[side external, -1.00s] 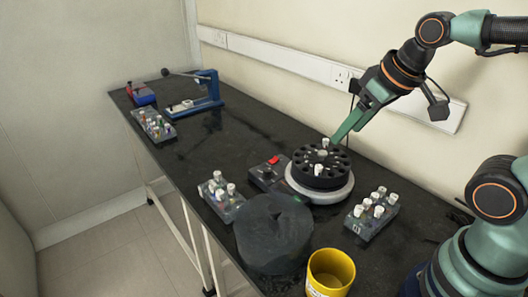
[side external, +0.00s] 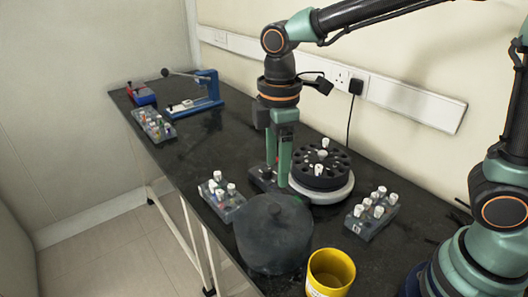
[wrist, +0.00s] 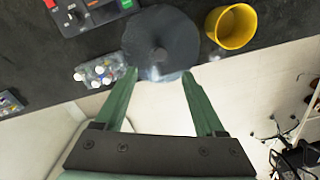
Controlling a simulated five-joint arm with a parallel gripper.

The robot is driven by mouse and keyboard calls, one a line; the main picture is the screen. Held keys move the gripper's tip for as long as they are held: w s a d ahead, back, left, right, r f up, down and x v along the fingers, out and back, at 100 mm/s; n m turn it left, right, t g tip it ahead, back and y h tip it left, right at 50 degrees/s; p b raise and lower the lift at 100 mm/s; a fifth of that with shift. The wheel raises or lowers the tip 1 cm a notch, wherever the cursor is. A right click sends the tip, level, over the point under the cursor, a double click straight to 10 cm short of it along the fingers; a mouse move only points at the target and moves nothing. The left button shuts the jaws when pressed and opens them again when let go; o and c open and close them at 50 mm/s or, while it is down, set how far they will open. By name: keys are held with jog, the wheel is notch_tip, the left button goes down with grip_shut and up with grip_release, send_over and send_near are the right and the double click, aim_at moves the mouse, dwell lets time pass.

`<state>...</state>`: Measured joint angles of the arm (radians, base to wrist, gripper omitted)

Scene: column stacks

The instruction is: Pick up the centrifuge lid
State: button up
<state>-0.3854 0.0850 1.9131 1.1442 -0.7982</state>
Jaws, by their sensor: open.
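The centrifuge lid (side external: 273,240) is a dark grey, round, drum-like cover with a small knob on top. It sits on the black bench near its front edge. The wrist view shows the lid (wrist: 165,27) from above, with its knob near the lower middle. My gripper (side external: 278,188) points straight down and is open and empty. In the side view its fingers appear just behind the lid, overlapping the centrifuge's left side. In the wrist view my gripper (wrist: 158,74) has its fingertips on either side of the lid's lower edge, apart from the knob.
The open centrifuge (side external: 322,196) with its black rotor (side external: 320,168) stands behind the lid. A yellow cup (side external: 330,272) is close to the lid's right. Tube racks stand left (side external: 222,204) and right (side external: 370,224).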

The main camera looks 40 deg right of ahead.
aim_at(275, 208)
notch_tip(275, 208, down, 10)
dwell(0.6)
grip_shut()
dwell(1.3)
